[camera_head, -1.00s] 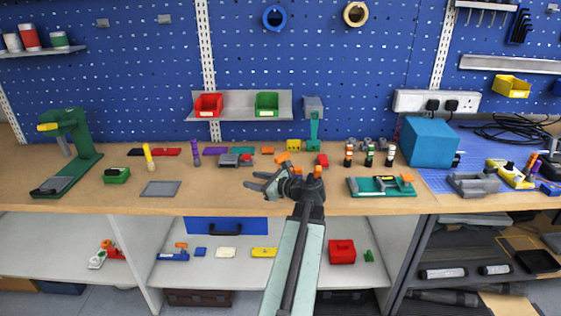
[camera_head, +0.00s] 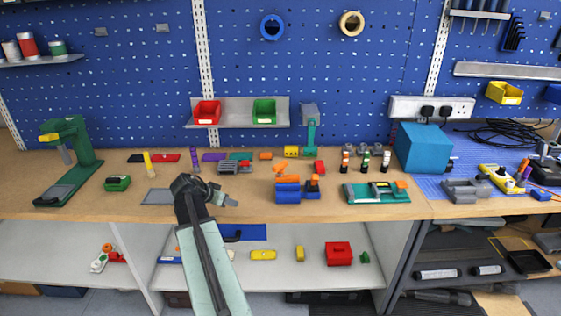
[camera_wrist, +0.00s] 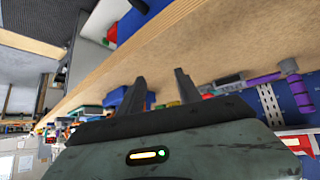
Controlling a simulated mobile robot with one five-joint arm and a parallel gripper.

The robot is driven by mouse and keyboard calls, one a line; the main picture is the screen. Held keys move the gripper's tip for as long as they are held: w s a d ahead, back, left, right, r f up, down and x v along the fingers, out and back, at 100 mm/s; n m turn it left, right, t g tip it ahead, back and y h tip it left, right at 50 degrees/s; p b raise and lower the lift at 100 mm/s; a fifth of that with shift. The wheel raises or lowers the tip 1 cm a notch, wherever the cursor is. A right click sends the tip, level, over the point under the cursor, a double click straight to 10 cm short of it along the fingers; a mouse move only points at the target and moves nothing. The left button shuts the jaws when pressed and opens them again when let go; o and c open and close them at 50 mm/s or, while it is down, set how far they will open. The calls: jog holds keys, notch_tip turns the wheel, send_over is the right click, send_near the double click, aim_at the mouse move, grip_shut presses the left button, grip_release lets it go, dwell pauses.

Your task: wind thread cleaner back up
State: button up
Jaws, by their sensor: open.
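I cannot tell for sure which thing is the thread cleaner. A blue fixture (camera_head: 287,191) with orange parts on top (camera_head: 283,171) stands at the middle of the wooden bench. A green base (camera_head: 376,194) with grey and orange parts lies to its right. My gripper (camera_head: 233,203) is over the front of the bench, left of the blue fixture and apart from it. In the wrist view its two fingers (camera_wrist: 160,85) are spread with nothing between them.
A grey plate (camera_head: 158,197) lies left of my gripper, partly behind my arm. A green press (camera_head: 72,165) stands at the left. Several coloured bottles and a blue box (camera_head: 422,147) stand to the right. The bench's front edge runs below my gripper.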

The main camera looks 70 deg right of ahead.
aim_at(280, 164)
jog(key=s+d+r+m+g+h+p, duration=0.2)
jog(key=s+d+r+m+g+h, duration=0.15)
jog(key=s+d+r, duration=0.85)
jog(key=b+x, duration=0.1)
jog(key=x, duration=0.2)
jog(key=w+b+x, duration=0.1)
jog(key=x, duration=0.1)
jog(key=f+b+x, duration=0.1)
jog(key=x, duration=0.2)
jog(key=shift+w+d+f, duration=0.15)
jog(key=shift+w+d, duration=0.05)
jog(key=shift+d, duration=0.15)
jog(key=shift+s+d, duration=0.2)
jog(key=shift+d, duration=0.05)
jog(key=shift+n+h, duration=0.25)
grip_shut()
